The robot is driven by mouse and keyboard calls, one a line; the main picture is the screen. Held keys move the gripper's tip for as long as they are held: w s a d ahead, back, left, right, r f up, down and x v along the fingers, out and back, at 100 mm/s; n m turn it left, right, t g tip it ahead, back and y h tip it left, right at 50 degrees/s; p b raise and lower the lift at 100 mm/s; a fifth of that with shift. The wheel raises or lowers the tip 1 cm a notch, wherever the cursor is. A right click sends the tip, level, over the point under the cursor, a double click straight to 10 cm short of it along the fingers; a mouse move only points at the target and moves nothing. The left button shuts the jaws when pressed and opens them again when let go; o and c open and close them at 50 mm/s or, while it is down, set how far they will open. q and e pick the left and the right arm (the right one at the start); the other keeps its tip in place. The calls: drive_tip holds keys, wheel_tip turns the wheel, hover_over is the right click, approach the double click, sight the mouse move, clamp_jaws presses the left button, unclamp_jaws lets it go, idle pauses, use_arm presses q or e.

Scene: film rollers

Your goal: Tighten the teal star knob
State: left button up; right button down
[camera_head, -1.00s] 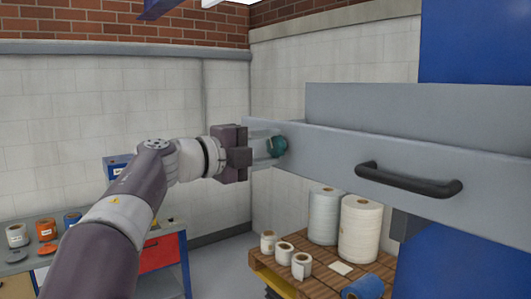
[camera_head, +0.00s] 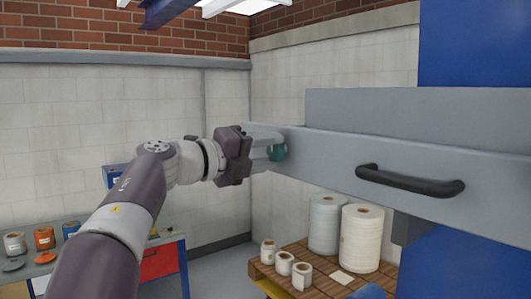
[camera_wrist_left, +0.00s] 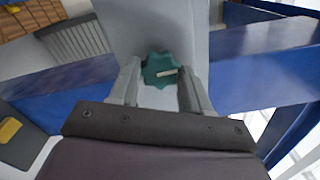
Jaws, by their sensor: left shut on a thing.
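The teal star knob (camera_head: 277,152) sits at the left end of a long grey beam (camera_head: 330,150). In the left wrist view the knob (camera_wrist_left: 160,70) shows between the two fingers, with a pale mark on its face. My left gripper (camera_head: 265,146) is shut on the knob, with its fingers on either side of it. The gripper body is tilted in the head view. The fingers hide part of the knob there. My right gripper is not in view.
A black handle (camera_head: 410,182) sticks out from the beam. A blue column (camera_head: 475,45) stands at the right. Below are a wooden pallet (camera_head: 325,284) with white rolls (camera_head: 361,238) and a bench (camera_head: 90,250) with small rolls. Free air lies left of the beam.

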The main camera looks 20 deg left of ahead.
use_arm(q)
drive_tip(key=o, duration=1.1)
drive_tip(key=shift+c, duration=0.2)
drive_tip(key=shift+s+a+f+b, duration=0.15)
drive_tip(key=shift+s+a+b, duration=0.1)
drive_tip(key=shift+s+b, duration=0.05)
drive_tip(key=b+v, duration=0.4)
drive_tip(key=v, duration=0.7)
drive_tip(key=shift+s+a, duration=0.25)
